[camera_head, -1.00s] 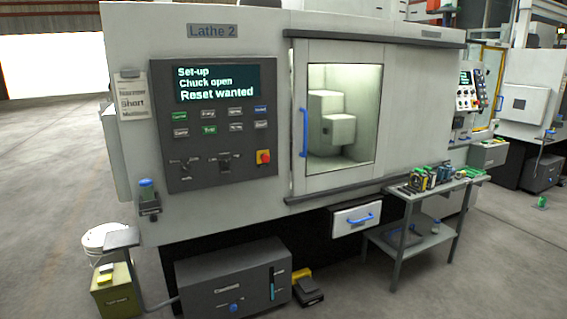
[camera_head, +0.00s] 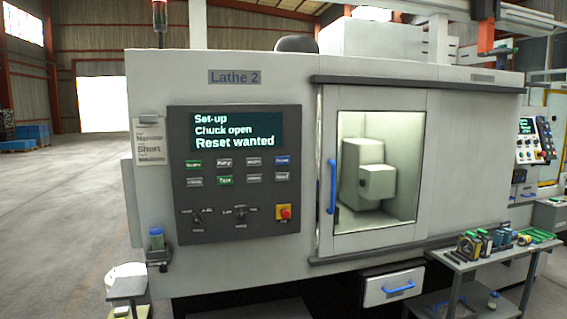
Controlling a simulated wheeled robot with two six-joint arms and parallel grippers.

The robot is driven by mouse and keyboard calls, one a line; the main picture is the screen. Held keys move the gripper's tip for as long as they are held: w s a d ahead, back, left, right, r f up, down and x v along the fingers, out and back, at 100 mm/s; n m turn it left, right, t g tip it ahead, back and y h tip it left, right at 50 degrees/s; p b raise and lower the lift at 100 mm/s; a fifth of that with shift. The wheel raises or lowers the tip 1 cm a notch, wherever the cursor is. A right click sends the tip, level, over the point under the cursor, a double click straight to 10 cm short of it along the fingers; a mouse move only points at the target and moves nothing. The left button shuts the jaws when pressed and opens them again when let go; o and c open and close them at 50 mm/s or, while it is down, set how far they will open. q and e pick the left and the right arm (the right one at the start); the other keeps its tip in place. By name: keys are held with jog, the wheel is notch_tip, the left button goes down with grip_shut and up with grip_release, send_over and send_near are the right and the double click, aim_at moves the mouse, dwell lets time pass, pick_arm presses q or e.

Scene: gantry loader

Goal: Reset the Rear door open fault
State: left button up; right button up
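The machine marked Lathe 2 (camera_head: 234,77) stands in front of me. Its control panel (camera_head: 240,216) is dark grey. The screen (camera_head: 235,132) reads "Set-up", "Chuck open" and "Reset wanted". Below it are two rows of small buttons, with a green one (camera_head: 226,180) in the lower row; most labels are too blurred to read. Under these are rotary switches (camera_head: 240,212) and a red knob on a yellow plate (camera_head: 284,212). The front door (camera_head: 377,250) with a blue handle (camera_head: 332,187) and window looks shut. The lathe's rear is hidden. Neither gripper is in view.
A grey cart (camera_head: 462,268) with tools stands at the lower right. A drawer (camera_head: 393,287) with a blue handle juts below the door. A white bucket (camera_head: 127,277) stands at the lower left. Open floor (camera_head: 60,220) lies to the left of the lathe.

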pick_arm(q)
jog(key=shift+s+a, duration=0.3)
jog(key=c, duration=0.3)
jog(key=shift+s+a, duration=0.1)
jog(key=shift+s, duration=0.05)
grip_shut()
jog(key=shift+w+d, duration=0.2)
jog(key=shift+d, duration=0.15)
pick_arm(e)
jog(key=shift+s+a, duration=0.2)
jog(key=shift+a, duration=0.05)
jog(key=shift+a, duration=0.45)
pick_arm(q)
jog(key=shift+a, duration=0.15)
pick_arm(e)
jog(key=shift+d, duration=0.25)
